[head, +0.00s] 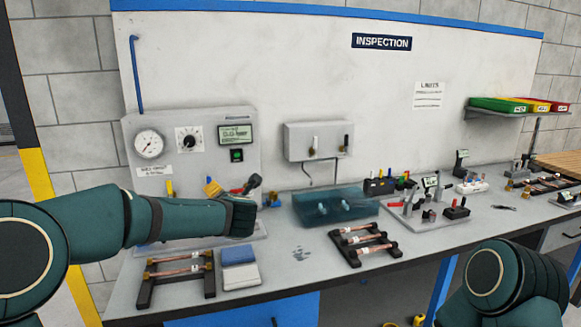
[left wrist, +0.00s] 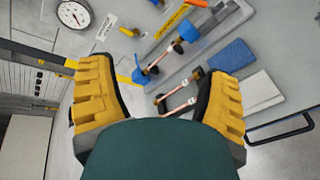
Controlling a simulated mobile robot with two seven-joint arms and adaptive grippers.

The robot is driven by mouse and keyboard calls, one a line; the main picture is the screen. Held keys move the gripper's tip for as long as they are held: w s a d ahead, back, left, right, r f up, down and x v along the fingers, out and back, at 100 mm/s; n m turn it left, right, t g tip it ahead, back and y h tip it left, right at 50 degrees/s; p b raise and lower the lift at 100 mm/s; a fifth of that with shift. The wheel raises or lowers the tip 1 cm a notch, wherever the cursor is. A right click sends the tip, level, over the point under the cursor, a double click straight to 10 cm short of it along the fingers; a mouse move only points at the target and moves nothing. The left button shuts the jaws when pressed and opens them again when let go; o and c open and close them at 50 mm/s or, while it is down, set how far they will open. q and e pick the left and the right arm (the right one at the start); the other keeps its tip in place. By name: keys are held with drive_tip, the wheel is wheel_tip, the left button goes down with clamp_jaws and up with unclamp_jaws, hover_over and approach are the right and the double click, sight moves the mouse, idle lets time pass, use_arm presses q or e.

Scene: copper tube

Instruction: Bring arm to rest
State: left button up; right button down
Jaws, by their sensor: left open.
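My left gripper (left wrist: 160,70) is open and empty in the left wrist view, its yellow fingers spread wide. In the head view its arm (head: 150,220) reaches from the left over the bench, and the wrist largely hides the gripper. Beyond the fingers, a copper tube (left wrist: 163,62) sits between blue holders on a bench fixture. More copper tubes (left wrist: 178,95) lie on a dark rack, which shows at the front left (head: 178,270) in the head view. My right arm (head: 500,280) shows at the lower right; its gripper is out of sight.
A blue translucent tray (head: 312,207) stands behind. The gauge panel (head: 190,150) rises at the back left. Tools and small fixtures crowd the right.

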use_arm(q)
drive_tip(key=s+d+f+m+g+h, duration=0.1)
drive_tip(key=s+f+m+h, duration=0.15)
drive_tip(key=f+m, duration=0.45)
drive_tip(key=s+d+f+m+g+h, duration=0.1)
drive_tip(key=s+d+f+m, duration=0.2)
drive_tip(key=f, duration=0.8)
drive_tip(key=s+f+m+g+h, duration=0.1)
drive_tip(key=s+f+m+h, duration=0.1)
drive_tip(key=s+f+m, duration=0.45)
drive_tip(key=s+d+f+m+g+h, duration=0.1)
drive_tip(key=s+f+m+g, duration=0.3)
drive_tip(key=s+f, duration=0.4)
drive_tip(key=s+d+f+m+g+h, duration=0.1)
drive_tip(key=s+f+m+g, duration=0.3)
drive_tip(key=s+f, duration=0.5)
drive_tip(key=s+m+h, duration=0.1)
drive_tip(key=s+m, duration=0.1)
drive_tip(key=s, duration=0.6)
drive_tip(key=shift+d+f+g+h, duration=0.25)
drive_tip(key=shift+d+g+h, duration=0.05)
drive_tip(key=shift+h, duration=0.05)
